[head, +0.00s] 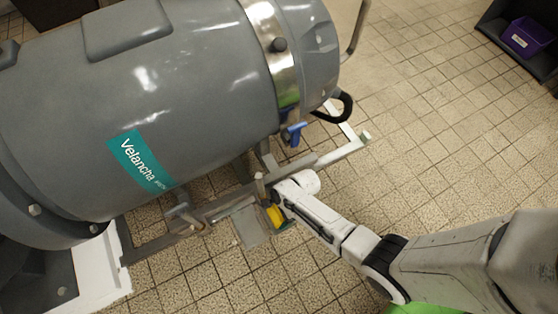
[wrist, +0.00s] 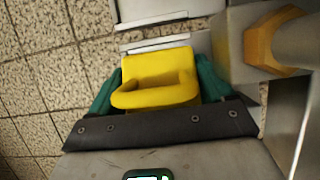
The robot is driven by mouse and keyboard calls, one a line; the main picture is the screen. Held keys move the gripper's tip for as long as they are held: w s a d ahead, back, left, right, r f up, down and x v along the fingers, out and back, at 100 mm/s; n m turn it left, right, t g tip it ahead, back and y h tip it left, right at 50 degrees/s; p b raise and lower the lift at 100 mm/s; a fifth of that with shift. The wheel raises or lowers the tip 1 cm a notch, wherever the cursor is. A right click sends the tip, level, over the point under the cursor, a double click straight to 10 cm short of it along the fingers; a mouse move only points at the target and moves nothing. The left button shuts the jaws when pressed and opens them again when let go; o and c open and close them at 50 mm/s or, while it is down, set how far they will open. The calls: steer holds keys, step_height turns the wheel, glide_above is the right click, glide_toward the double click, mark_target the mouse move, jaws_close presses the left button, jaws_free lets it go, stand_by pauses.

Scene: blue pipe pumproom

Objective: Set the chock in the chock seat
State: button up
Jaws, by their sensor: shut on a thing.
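The yellow chock (wrist: 160,72), a block with a looped handle, sits between the green fingers of my gripper (wrist: 152,90) in the wrist view. The gripper is shut on it. In the head view the chock (head: 274,216) shows as a small yellow patch at the end of my white arm, beside the pump frame. A flat grey metal plate (head: 250,226) lies just left of it; this may be the chock seat. In the wrist view a pale metal piece with a raised lip (wrist: 155,42) lies just beyond the chock. I cannot tell whether they touch.
The large grey pump (head: 200,80) stands on a metal frame (head: 215,208) close to my gripper. An orange hex bolt (wrist: 270,42) on a grey block is close right of the chock. A purple bin (head: 527,37) is far right. Tiled floor (head: 420,130) is clear at right.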

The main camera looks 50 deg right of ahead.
steer(key=shift+f, duration=0.4)
steer(key=shift+f+b, duration=0.35)
steer(key=shift+b, duration=0.05)
stand_by(0.4)
steer(key=o, duration=1.2)
steer(key=p+v, duration=0.7)
steer(key=v, duration=0.3)
steer(key=shift+d+r, duration=0.2)
steer(key=shift+r, duration=0.15)
